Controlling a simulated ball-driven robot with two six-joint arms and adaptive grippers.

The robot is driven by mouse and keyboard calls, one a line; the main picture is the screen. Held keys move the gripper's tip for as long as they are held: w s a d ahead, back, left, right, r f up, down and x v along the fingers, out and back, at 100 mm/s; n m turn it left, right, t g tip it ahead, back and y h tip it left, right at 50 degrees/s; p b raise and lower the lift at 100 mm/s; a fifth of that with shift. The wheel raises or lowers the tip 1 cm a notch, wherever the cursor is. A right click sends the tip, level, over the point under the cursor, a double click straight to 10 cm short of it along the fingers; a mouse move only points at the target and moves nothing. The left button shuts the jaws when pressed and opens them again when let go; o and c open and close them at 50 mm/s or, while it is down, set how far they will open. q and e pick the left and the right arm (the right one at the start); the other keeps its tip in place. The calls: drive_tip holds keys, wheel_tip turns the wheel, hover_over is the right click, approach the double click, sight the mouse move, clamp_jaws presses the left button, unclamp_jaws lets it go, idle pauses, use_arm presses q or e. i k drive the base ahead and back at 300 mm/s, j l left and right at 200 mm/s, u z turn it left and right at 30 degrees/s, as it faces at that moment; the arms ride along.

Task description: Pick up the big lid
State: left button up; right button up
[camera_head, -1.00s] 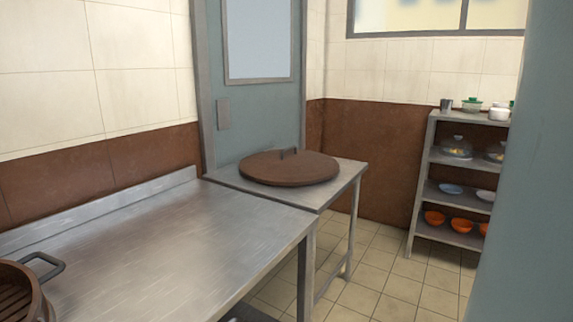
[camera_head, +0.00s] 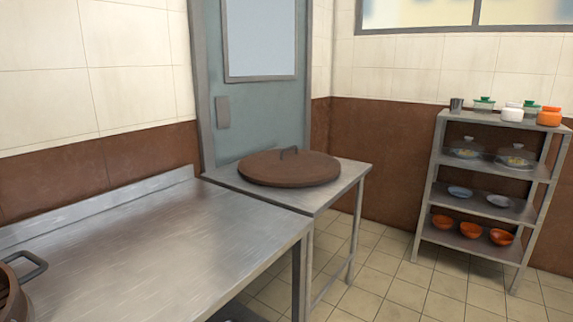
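The big lid (camera_head: 289,169) is a round, flat brown disc with a dark arched handle on top. It lies flat on a small metal side table (camera_head: 228,178) in front of the grey-green door. The lid covers most of that tabletop. Neither of my grippers shows in the head view, so nothing is seen touching the lid.
A long steel counter (camera_head: 160,245) fills the left foreground and adjoins the side table. A brown pot or basket with a handle (camera_head: 12,290) is cut off at the left edge. A shelf rack (camera_head: 490,172) with bowls and jars stands at right. Tiled floor (camera_head: 385,285) between is clear.

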sight(291, 167)
drive_tip(key=u, duration=2.1)
drive_tip(key=z, duration=2.1)
drive_tip(key=i+l+z, duration=0.6)
drive_tip(key=i+l, duration=0.15)
drive_tip(key=i, duration=0.15)
drive_tip(key=i+l+z, duration=0.25)
drive_tip(key=i, duration=0.25)
drive_tip(key=i+l+z, duration=0.15)
drive_tip(key=i+z, duration=0.15)
drive_tip(key=i, duration=0.2)
drive_tip(key=i+u, duration=0.3)
drive_tip(key=i, duration=0.15)
drive_tip(key=i+l+u, duration=0.25)
drive_tip(key=i, duration=0.15)
